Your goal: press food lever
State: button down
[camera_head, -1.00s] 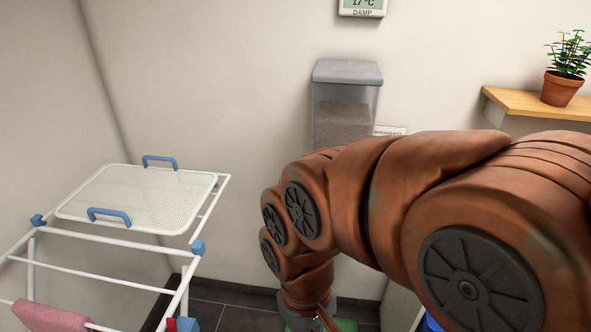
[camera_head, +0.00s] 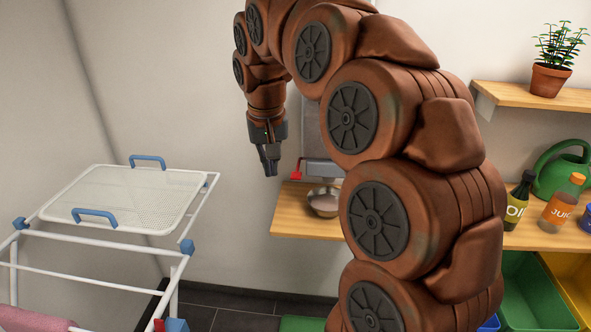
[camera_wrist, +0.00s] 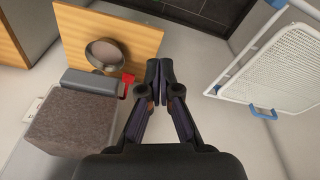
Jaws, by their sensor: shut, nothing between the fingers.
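A clear wall dispenser filled with brown food shows in the wrist view (camera_wrist: 70,135), with a grey base (camera_wrist: 90,82). In the head view most of it is hidden behind my arm. A red lever (camera_head: 296,171) sticks out at the left of its base; it also shows in the wrist view (camera_wrist: 127,84). A metal bowl (camera_head: 325,202) sits on the wooden shelf below; the wrist view shows it too (camera_wrist: 104,54). My gripper (camera_head: 271,172) points down, shut and empty, to the left of the lever and apart from it. In the wrist view my fingertips (camera_wrist: 160,64) are together, right of the lever.
A wooden shelf (camera_head: 290,226) runs under the dispenser. A drying rack with a white mesh tray (camera_head: 120,195) stands at the left. An oil bottle (camera_head: 518,205), a juice bottle (camera_head: 562,200) and a green watering can (camera_head: 566,172) stand at the right. Open air surrounds my gripper's left.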

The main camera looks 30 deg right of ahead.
aim_at(296, 174)
jog(key=w+d+r+m+t+h+b, duration=0.1)
jog(key=w+d+r+m, duration=0.2)
jog(key=w+d, duration=0.4)
jog(key=d+m, duration=0.1)
jog(key=d, duration=0.3)
jog(key=shift+w+d, duration=0.15)
jog(key=shift+w, duration=0.25)
jog(key=p+x, duration=0.1)
jog(key=x, duration=0.3)
jog(key=p+x, duration=0.1)
jog(key=x, duration=0.3)
jog(key=p+x, duration=0.1)
jog(key=x, duration=0.3)
jog(key=shift+s+f, duration=0.2)
jog(key=shift+f, duration=0.8)
jog(key=shift+f, duration=0.1)
